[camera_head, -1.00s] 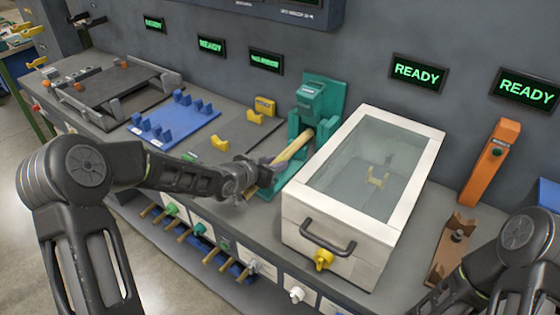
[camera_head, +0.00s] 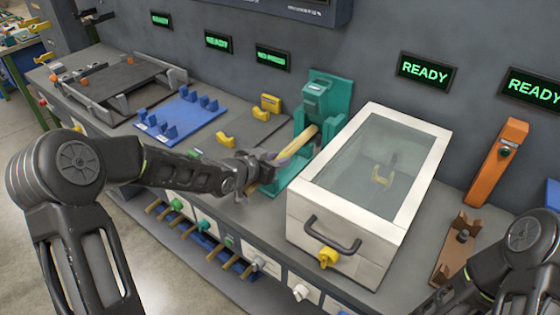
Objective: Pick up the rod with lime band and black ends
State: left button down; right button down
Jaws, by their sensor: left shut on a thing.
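A pale wooden rod (camera_head: 297,144) lies slanted at the teal fixture (camera_head: 318,98), its far end against or inside the fixture. My left gripper (camera_head: 268,168) is shut on the near part of this rod, in front of the fixture and left of the white glass-lidded box. I cannot make out a lime band or black ends. My right arm shows at the lower right, but its gripper fingers are not visible.
The white box (camera_head: 303,200) with a dark handle stands close to the right. A blue rack (camera_head: 182,119) and yellow cradles (camera_head: 226,140) lie left. Several rods (camera_head: 205,243) stick out below the bench front. An orange stand (camera_head: 497,163) is at right.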

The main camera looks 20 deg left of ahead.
pick_arm(q)
notch_tip(320, 180, up, 6)
jog(key=p, duration=0.2)
send_over(247, 185)
jog(key=w, duration=0.1)
jog(key=shift+d+r, duration=0.2)
jog(key=shift+d, duration=0.05)
jog(key=shift+s+a+r, duration=0.2)
jog(key=shift+s, duration=0.4)
jog(key=shift+w, duration=0.1)
jog(key=shift+w+a+r+n+t+y, duration=0.5)
jog(key=shift+w+a+n+y, duration=0.85)
jog(key=shift+a+n+y, duration=0.65)
jog(key=d+f, duration=0.1)
jog(key=d, duration=0.6)
jog(key=shift+s+d+f+y, duration=0.3)
jog(key=shift+s+f+y, duration=0.05)
jog(key=shift+y, duration=0.05)
